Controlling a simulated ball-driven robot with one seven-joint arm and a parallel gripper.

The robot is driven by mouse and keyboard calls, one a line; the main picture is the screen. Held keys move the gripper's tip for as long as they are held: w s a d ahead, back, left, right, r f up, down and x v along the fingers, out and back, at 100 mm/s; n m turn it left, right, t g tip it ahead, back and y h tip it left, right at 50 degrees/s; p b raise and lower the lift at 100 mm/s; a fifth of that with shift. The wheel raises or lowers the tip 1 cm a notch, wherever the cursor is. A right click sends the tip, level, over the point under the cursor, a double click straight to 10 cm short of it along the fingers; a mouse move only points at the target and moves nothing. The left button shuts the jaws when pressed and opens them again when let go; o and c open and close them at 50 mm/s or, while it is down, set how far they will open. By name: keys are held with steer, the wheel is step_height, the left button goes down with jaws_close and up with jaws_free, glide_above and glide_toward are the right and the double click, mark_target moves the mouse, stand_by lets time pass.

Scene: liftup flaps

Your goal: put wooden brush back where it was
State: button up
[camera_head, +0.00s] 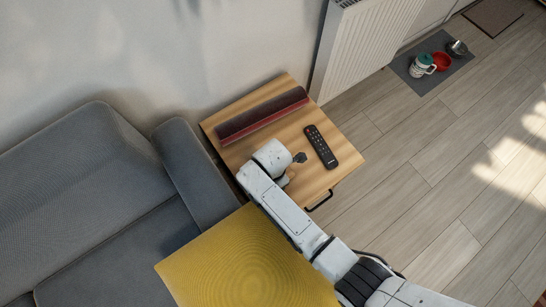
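A wooden side table (328,181) stands between the sofa and the radiator. My white arm reaches over its front left part, and my gripper (287,170) is low over or at the tabletop, mostly hidden under the wrist. A small dark piece (300,157) shows just right of the wrist, and a small brown shape shows below it. I cannot tell whether either is part of the wooden brush. The brush is not clearly identifiable. The gripper's fingers are too hidden to show whether they are open or shut.
A long dark red object (262,114) lies along the table's back, and a black remote (321,147) lies to the right. A grey sofa (95,180) is left, a yellow surface (245,265) in front. A radiator (365,45) stands behind. A mat (418,80) holds dishes.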

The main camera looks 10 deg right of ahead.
steer(key=shift+f, duration=0.15)
steer(key=o, duration=1.1)
step_height(320, 180, up, 12)
steer(key=p, duration=0.3)
steer(key=s+d+r+m, duration=0.3)
steer(key=s+d+m, duration=0.2)
steer(key=d+m, duration=0.2)
steer(key=s+d+r+m, duration=0.3)
steer(key=s+d+m, duration=0.3)
steer(key=d+m, duration=0.1)
steer(key=s+d+r+m+t, duration=0.1)
steer(key=s+d+r+m, duration=0.2)
steer(key=s+d+m, duration=0.2)
steer(key=shift+s+d+r+m, duration=0.15)
steer(key=shift+d+m, duration=0.55)
steer(key=shift+m, duration=0.3)
steer(key=shift+s+d+r+m, duration=0.15)
steer(key=shift+d+m, duration=0.5)
steer(key=shift+m, duration=0.35)
